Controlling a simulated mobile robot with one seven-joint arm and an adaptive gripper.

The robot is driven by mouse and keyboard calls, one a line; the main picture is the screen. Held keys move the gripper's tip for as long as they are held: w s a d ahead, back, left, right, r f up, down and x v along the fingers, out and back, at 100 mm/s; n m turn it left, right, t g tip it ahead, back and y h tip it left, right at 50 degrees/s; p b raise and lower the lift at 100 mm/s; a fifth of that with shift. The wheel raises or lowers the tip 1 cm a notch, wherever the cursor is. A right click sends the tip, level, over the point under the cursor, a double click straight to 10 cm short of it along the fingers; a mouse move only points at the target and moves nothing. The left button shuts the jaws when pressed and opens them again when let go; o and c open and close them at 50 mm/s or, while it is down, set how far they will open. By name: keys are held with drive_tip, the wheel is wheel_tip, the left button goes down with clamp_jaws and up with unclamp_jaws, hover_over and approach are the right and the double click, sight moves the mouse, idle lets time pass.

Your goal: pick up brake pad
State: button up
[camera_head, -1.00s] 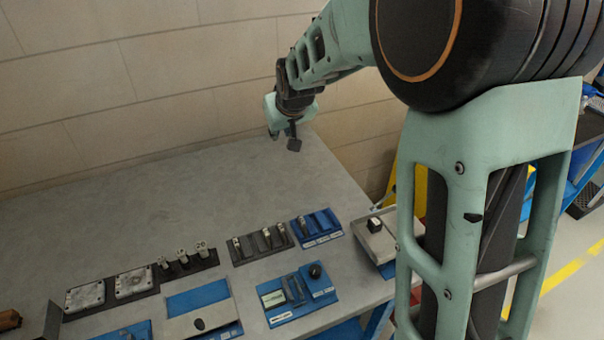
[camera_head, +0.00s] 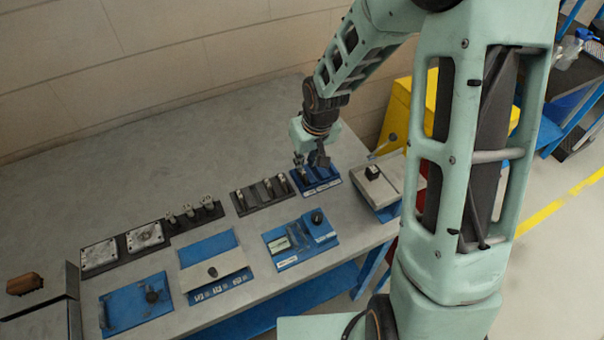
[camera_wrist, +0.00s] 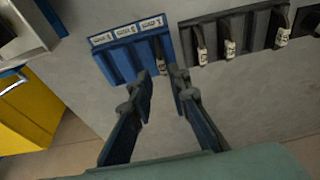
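I cannot say for sure which part is the brake pad. A thin dark part with a pale tag (camera_wrist: 161,67) stands in the end slot of the blue slotted rack (camera_wrist: 122,62) in the wrist view. More tagged parts, one of them here (camera_wrist: 230,47), stand in the dark rack (camera_wrist: 256,20) beside it. My gripper (camera_wrist: 159,77) is open, its fingertips on either side of the tagged part in the blue rack; contact cannot be made out. In the head view my gripper (camera_head: 312,160) is over the blue rack (camera_head: 326,186) and hides part of it.
A metal-topped box (camera_head: 376,186) stands right of the blue rack. A blue board with a black knob (camera_head: 317,217) and a lidded blue box (camera_head: 215,268) lie in front. The wall runs behind; the back of the grey table (camera_head: 150,150) is clear.

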sight(302, 175)
drive_tip(key=shift+p+x, duration=0.3)
drive_tip(key=shift+x, duration=2.4)
drive_tip(key=shift+s, duration=0.1)
drive_tip(key=shift+c, duration=0.5)
clamp_jaws()
